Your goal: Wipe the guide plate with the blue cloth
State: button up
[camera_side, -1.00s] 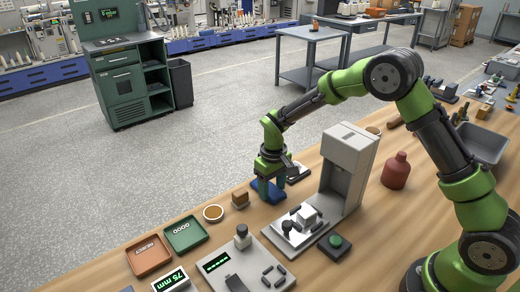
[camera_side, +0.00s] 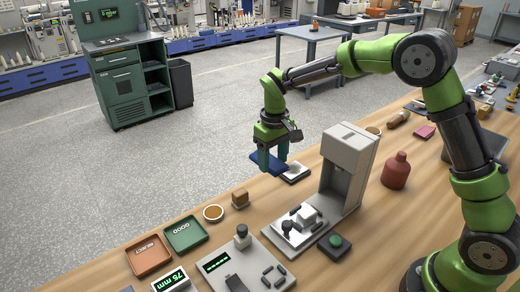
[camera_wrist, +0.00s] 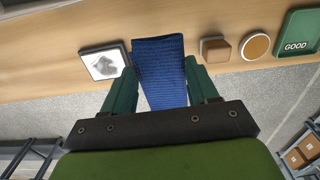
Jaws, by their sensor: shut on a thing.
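My gripper (camera_side: 273,166) is shut on the blue cloth (camera_side: 259,164), which hangs from the fingers above the wooden table near its far edge. In the wrist view, the cloth (camera_wrist: 160,72) lies between the two green fingers of my gripper (camera_wrist: 162,85). A small pale plate with a dark rim (camera_side: 295,174), which looks like the guide plate, lies on the table just right of my gripper. In the wrist view this plate (camera_wrist: 103,64) is left of the cloth and shows a grey smudge on its top. The cloth appears apart from the plate.
A tall grey machine (camera_side: 349,160) stands right of the plate. A wooden block (camera_side: 240,198), a round dish (camera_side: 213,213) and the green GOOD tray (camera_side: 186,235) lie left along the far edge.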

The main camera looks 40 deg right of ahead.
jog(key=c, duration=0.3)
jog(key=w+d+m, duration=0.1)
jog(key=d+m, duration=0.7)
jog(key=m, duration=0.1)
jog(key=shift+c, duration=0.2)
send_over(288, 178)
jog(key=shift+d+f, duration=0.2)
jog(key=shift+f, duration=3.1)
jog(key=shift+d+f, duration=0.3)
jog(key=shift+f, duration=0.5)
jog(key=shift+c, duration=0.3)
jog(key=shift+d, duration=3)
jog(key=shift+a, duration=3.45)
jog(key=shift+d+r, duration=0.15)
jog(key=shift+r, duration=3.95)
